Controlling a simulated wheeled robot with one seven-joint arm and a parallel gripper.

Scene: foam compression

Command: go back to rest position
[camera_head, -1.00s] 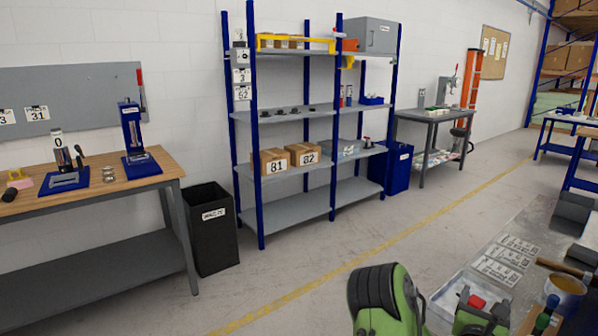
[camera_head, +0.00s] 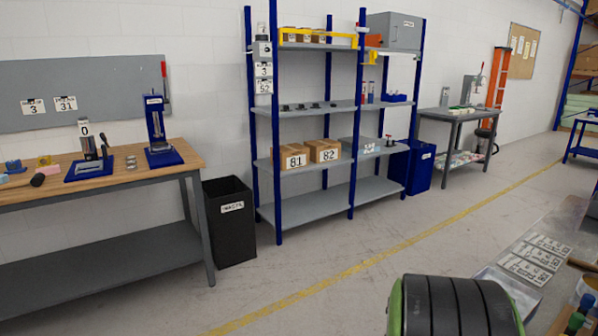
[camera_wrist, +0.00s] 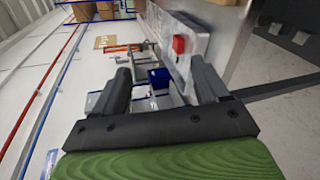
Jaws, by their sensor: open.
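My gripper (camera_wrist: 162,78) shows in the wrist view with its two dark fingers spread apart and nothing between them. The wrist view is turned on its side. A green and black part of my own arm (camera_head: 455,308) fills the bottom right of the head view. My gripper itself does not show in the head view. A red piece (camera_wrist: 179,44) on a pale tray (camera_wrist: 186,62) lies beyond the fingers in the wrist view, apart from them.
A wooden-topped workbench (camera_head: 100,181) with a blue press (camera_head: 160,140) stands left. A black bin (camera_head: 229,225) and a blue-post shelf rack (camera_head: 320,205) stand behind open floor. A grey bench (camera_head: 555,222) with printed cards (camera_head: 538,255) is close at right.

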